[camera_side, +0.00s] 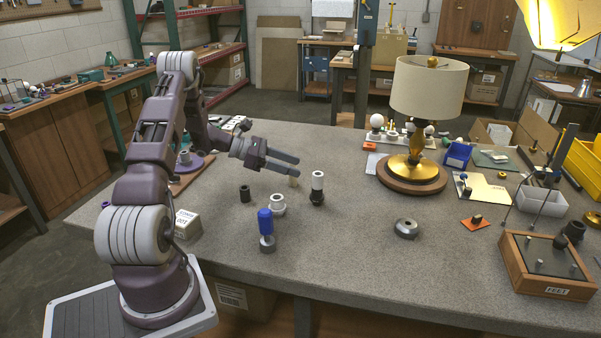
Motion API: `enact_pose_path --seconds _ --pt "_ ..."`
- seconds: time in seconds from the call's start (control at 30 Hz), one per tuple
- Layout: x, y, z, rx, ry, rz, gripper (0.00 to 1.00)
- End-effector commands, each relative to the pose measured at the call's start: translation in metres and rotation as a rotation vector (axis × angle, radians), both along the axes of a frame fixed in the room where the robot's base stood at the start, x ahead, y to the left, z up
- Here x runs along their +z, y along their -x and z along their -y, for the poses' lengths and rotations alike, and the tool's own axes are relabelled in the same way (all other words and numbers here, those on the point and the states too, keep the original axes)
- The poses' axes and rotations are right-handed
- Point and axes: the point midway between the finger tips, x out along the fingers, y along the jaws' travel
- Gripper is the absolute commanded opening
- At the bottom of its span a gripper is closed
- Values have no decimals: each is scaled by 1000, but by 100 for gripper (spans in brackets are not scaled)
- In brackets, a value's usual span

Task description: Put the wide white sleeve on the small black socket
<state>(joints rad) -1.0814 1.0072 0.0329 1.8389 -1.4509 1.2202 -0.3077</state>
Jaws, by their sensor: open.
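The wide white sleeve (277,202) is most likely the short, broad white ring standing on the bench near the middle; a darker band shows at its lower edge. The small black socket (245,193) is a short black cylinder standing upright to the left of the sleeve, apart from it. My gripper (297,166) is open and empty, its two fingers pointing right. In the picture it sits above and slightly right of the sleeve, touching neither part. Its exact height above the bench is hard to tell.
A white cylinder on a black base (317,188) stands right of the sleeve. A blue-topped part (266,226) stands in front, and a small tan piece (293,181) lies behind. A brass lamp (415,175) and a metal ring (406,228) are further right.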

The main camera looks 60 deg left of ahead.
Motion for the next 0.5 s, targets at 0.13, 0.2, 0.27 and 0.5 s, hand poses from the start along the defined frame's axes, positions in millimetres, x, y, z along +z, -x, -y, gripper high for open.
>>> enact_pose_path --seconds 0.13,0.2,0.27,0.5 --pt "58 -15 71 -262 -170 17 51" --pt "98 -11 138 -498 -335 35 51" --pt "127 6 196 -710 -495 60 51" --pt "185 154 341 -1498 -1292 264 51"
